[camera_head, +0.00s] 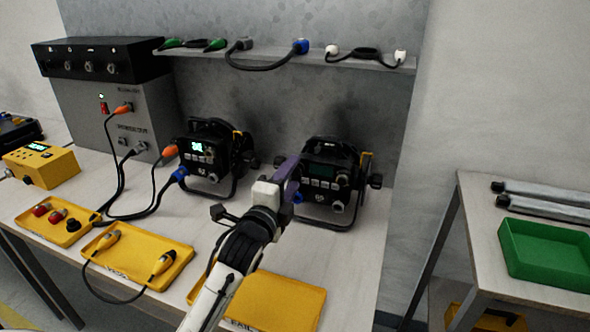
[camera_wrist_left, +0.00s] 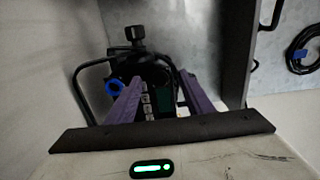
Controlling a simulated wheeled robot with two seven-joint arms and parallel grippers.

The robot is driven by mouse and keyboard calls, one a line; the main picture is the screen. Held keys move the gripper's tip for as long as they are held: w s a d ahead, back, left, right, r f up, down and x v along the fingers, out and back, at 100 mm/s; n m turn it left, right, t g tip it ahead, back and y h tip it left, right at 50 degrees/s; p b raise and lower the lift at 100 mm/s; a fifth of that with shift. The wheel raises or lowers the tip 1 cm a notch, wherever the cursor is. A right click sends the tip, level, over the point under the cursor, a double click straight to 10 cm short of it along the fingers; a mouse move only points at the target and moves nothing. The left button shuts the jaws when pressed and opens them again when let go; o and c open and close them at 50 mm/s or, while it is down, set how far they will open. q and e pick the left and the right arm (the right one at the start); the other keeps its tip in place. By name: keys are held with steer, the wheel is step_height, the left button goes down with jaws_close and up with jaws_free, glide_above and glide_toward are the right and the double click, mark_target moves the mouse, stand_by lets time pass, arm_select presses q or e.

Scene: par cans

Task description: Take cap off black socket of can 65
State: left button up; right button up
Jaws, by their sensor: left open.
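In the left wrist view the open fingers (camera_wrist_left: 164,92) frame part of the can's button panel (camera_wrist_left: 148,107). A blue ring-like part (camera_wrist_left: 113,87) sits beside one finger there. A round light-grey part (camera_head: 338,206) shows low on the can's front. I cannot make out the black socket or its cap clearly. My right gripper is not in view.
Can 82 (camera_head: 205,150) stands to the left with orange and blue plugs. Yellow trays (camera_head: 180,250) lie along the bench front; one (camera_head: 60,238) holds red and black round pieces. A shelf (camera_head: 285,58) with cables runs above. A green bin (camera_head: 545,252) is on the right table.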

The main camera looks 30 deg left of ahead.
arm_select(q)
steer(key=shift+p, duration=0.35)
jaws_close()
stand_by(0.3)
steer(key=shift+s, duration=0.15)
steer(key=shift+p+v, duration=0.5)
steer(key=shift+v, duration=0.4)
steer(key=shift+p+v, duration=0.7)
steer(key=shift+v, duration=1.3)
steer(key=shift+d, duration=0.1)
